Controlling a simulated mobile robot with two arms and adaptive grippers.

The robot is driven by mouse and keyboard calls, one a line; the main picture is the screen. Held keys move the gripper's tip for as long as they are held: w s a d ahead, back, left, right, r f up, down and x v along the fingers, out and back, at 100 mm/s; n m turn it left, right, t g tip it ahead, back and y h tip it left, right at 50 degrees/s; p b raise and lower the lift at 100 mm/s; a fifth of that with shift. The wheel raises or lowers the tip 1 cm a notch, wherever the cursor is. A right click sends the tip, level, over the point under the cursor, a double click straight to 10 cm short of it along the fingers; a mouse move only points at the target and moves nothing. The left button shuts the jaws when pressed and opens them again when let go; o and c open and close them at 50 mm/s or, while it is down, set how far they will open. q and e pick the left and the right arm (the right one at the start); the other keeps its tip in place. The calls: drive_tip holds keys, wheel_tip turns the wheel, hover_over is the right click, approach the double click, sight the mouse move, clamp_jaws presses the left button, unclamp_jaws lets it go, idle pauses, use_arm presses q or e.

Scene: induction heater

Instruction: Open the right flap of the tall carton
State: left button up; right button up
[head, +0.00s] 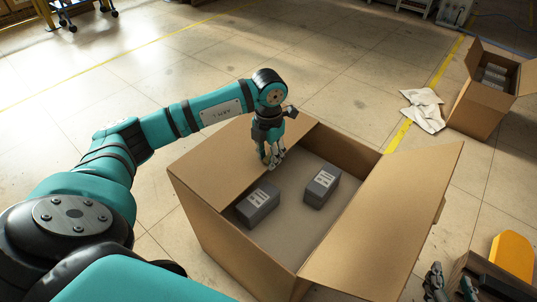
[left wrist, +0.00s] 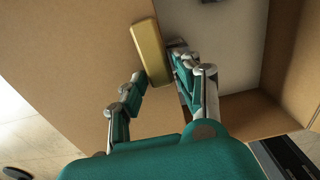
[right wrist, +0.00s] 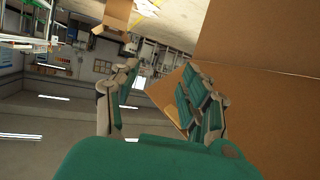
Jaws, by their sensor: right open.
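The large open carton (head: 242,245) stands in front of me in the head view. Its right flap (head: 385,230) stands up and leans outward. Its left flap (head: 228,155) lies partly over the opening. My left gripper (head: 272,160) points down at the left flap's inner edge. In the left wrist view its fingers (left wrist: 158,72) are apart, with a yellowish-tan block-like piece (left wrist: 150,52) at the tips; I cannot tell whether they touch it. My right gripper (head: 453,286) is low, outside the right flap. Its fingers (right wrist: 155,82) are apart, beside brown cardboard (right wrist: 262,105).
Two grey boxes (head: 258,204) (head: 322,186) lie inside the carton. A smaller open carton (head: 481,105) stands at the back right, beside crumpled white paper (head: 424,109). A yellow-orange object (head: 513,257) is at the lower right.

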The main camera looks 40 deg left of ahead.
use_arm(q)
clamp_jaws()
drive_tip(key=shift+r, duration=0.1)
